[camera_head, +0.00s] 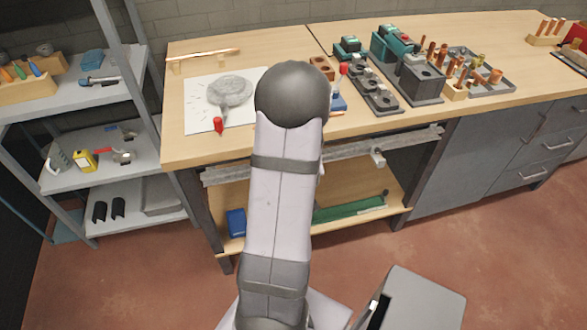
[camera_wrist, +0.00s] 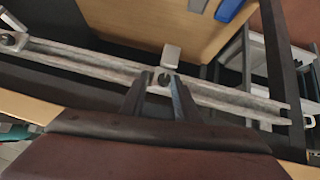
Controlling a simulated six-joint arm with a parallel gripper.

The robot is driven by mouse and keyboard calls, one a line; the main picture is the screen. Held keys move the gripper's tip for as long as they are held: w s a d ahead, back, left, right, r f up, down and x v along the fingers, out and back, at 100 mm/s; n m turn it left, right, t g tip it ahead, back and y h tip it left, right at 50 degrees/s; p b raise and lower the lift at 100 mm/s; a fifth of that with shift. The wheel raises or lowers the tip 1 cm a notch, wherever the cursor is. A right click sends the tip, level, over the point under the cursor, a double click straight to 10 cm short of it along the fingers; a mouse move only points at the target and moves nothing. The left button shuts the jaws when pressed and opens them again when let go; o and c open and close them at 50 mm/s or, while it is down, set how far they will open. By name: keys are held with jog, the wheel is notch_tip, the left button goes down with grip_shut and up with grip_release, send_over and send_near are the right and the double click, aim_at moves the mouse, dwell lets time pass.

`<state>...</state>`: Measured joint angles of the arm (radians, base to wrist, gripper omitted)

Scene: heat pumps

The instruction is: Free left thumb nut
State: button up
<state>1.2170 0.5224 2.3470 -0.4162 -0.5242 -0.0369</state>
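A pale metal rail (camera_head: 345,151) runs along the bench's front edge. It crosses the wrist view (camera_wrist: 85,62) from upper left to lower right. The left thumb nut (camera_wrist: 164,79) is a small dark round piece on the rail, with a pale block (camera_wrist: 171,54) just beyond it. In the head view my arm hides this nut. My gripper (camera_wrist: 156,88) is open, its two dark fingers apart on either side of the nut; I cannot tell whether they touch it. The right nut (camera_wrist: 9,40) shows at the wrist view's left edge, and its pale block (camera_head: 377,157) shows in the head view.
A lower shelf (camera_head: 365,198) under the rail carries a blue box (camera_head: 236,222) and a green strip (camera_head: 340,213). A grey shelving unit (camera_head: 115,155) stands left. The bench top (camera_head: 190,153) holds paper, pump parts and copper pipes. A grey box (camera_head: 425,300) stands front right.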

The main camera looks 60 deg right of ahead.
jog(key=shift+w+r, duration=0.1)
jog(key=shift+r, duration=0.05)
jog(key=shift+s+a+r+p, duration=0.2)
jog(key=shift+r+p, duration=0.2)
jog(key=shift+p, duration=0.1)
jog(key=p+v, duration=0.2)
jog(key=v, duration=0.1)
jog(key=shift+s+a+r, duration=0.15)
jog(key=shift+s+a, duration=0.1)
jog(key=shift+a, duration=0.1)
